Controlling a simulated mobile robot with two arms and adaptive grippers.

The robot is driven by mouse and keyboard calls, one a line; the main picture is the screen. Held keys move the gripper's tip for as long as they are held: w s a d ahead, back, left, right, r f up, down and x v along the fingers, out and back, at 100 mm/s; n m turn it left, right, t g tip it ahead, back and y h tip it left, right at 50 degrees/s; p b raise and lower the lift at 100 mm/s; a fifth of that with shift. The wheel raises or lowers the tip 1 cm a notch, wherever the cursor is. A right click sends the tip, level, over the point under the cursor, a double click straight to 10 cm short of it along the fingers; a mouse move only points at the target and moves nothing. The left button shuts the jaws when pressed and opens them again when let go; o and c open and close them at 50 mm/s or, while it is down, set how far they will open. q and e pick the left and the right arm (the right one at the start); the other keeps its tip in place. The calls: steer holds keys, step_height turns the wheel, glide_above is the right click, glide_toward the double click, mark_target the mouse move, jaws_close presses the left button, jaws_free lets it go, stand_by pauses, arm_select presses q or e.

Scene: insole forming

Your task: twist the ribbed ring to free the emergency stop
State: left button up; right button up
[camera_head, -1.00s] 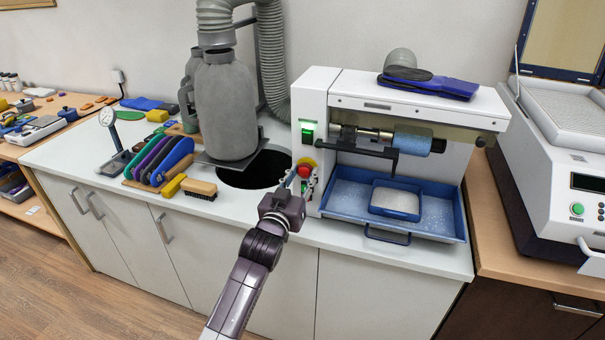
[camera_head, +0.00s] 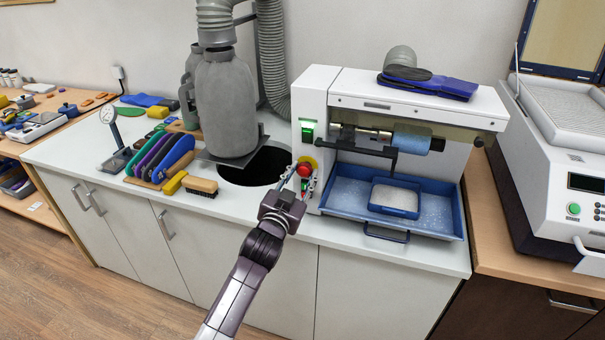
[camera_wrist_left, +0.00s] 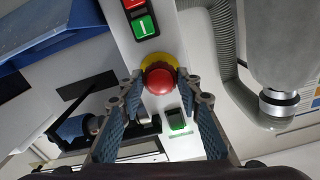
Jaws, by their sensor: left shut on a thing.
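The emergency stop (camera_head: 304,171) is a red round head on a yellow plate (camera_head: 308,160), low on the front of the white grinding machine. In the left wrist view the red head (camera_wrist_left: 159,79) sits between the two fingertips of my left gripper (camera_wrist_left: 160,84), with the yellow plate behind it. My left gripper (camera_head: 303,175) is shut on the emergency stop, one finger on each side. The ribs of the ring cannot be made out; the fingertips and head partly cover it. My right gripper is not in view.
A green lit switch (camera_head: 307,130) is above the stop. A blue tray (camera_head: 345,205) is close on its right. A round dark hole (camera_head: 262,167) in the worktop and a brush (camera_head: 201,186) are on its left. A grey dust bag (camera_head: 226,105) stands behind the hole.

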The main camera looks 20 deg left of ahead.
arm_select(q)
steer(key=shift+f, duration=0.1)
steer(key=o, duration=0.9)
steer(key=shift+o, duration=0.2)
steer(key=shift+s, duration=0.25)
steer(key=shift+s+p, duration=0.25)
steer(key=shift+p, duration=0.1)
steer(key=s+p, duration=0.1)
steer(key=s, duration=0.2)
steer(key=shift+s+r+p, duration=0.2)
steer(key=shift+s+p, duration=0.1)
steer(key=shift+p, duration=0.05)
steer(key=s+p, duration=0.1)
steer(key=s, duration=0.3)
steer(key=shift+s+a+f+p, duration=0.1)
steer(key=shift+s+a+p, duration=0.05)
steer(key=shift+s+p, duration=0.15)
